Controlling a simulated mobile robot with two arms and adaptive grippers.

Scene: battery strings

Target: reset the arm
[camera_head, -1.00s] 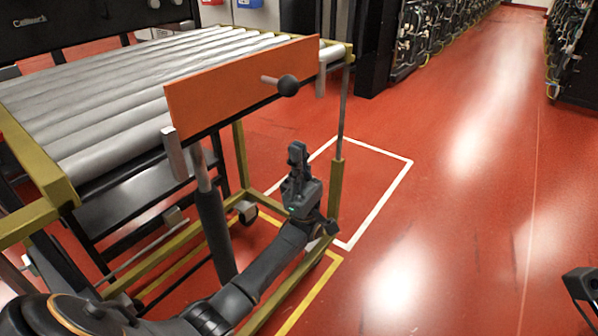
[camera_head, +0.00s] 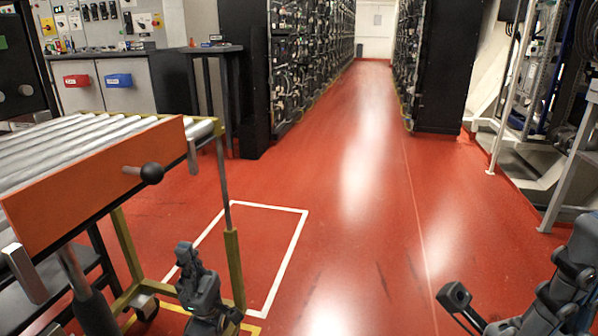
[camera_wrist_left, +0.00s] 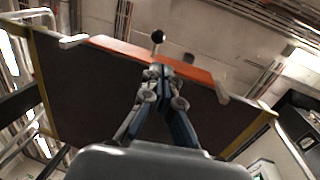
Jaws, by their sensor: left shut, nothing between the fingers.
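My left gripper (camera_head: 184,256) is in the lower left of the head view, pointing up, beside the front corner of the roller cart. It is shut and empty. In the left wrist view its fingers (camera_wrist_left: 158,72) come together in front of the cart's dark underside and the orange panel. My right arm (camera_head: 570,290) comes in at the lower right of the head view. A dark end part of my right gripper (camera_head: 456,298) shows there, over the floor, but its jaws cannot be made out.
The roller cart (camera_head: 222,180) with its orange panel (camera_head: 90,190) and black knob (camera_head: 152,173) stands at left. Battery racks (camera_head: 300,65) line an aisle behind. A metal frame (camera_head: 515,100) stands at right. The red floor (camera_head: 350,220) between is clear.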

